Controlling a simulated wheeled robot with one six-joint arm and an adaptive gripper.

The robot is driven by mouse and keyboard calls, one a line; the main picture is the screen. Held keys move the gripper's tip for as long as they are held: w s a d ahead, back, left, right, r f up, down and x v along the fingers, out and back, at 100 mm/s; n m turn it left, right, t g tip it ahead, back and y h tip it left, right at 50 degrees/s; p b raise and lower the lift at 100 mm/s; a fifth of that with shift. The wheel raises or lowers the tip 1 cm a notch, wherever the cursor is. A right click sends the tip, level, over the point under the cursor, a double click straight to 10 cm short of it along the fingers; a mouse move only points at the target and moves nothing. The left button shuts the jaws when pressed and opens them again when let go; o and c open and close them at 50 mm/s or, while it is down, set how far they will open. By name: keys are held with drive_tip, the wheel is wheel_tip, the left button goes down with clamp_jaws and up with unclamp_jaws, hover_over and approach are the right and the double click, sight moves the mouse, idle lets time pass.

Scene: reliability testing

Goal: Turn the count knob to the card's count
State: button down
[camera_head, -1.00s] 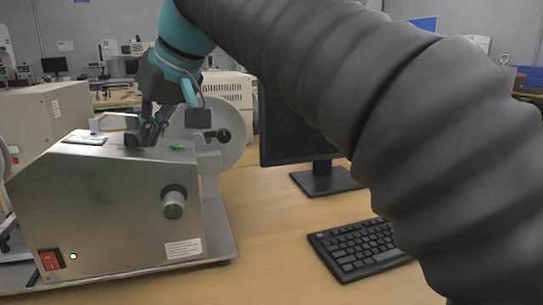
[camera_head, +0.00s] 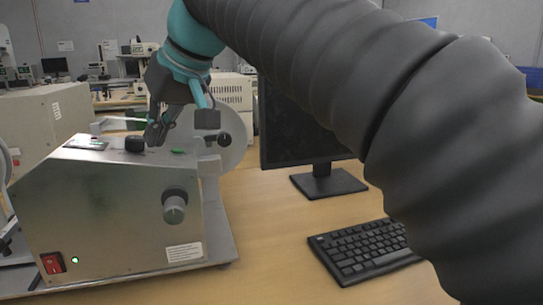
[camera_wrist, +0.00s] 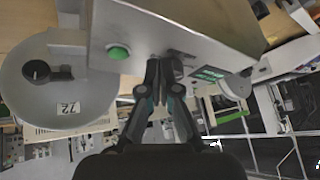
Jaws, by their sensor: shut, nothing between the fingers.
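The metal machine (camera_head: 110,205) stands on the bench at left. A black knob (camera_head: 134,144) sits on its top, beside a dark display plate (camera_head: 86,144). A larger round knob (camera_head: 174,207) is on the front face. I cannot tell which is the count knob. My gripper (camera_head: 154,138) is shut and empty, just right of the top knob. In the wrist view my gripper (camera_wrist: 163,68) is at the machine's top, between a green button (camera_wrist: 118,52) and a greenish display (camera_wrist: 207,74); the top knob is not clear there. A white card (camera_wrist: 68,109) on the round disc seems to read 72.
The pale disc (camera_head: 233,140) with a black handle stands behind the machine's right end. A red switch (camera_head: 52,263) is at the front lower left. A monitor (camera_head: 300,130) and keyboard (camera_head: 365,250) are to the right. Bench between machine and keyboard is clear.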

drive_tip(key=r, duration=0.4)
drive_tip(key=shift+w+d+r+p, duration=0.15)
drive_tip(key=shift+w+d+p, duration=0.05)
drive_tip(key=shift+d+p, duration=0.2)
drive_tip(key=shift+d+r, duration=0.1)
drive_tip(key=shift+r, duration=0.3)
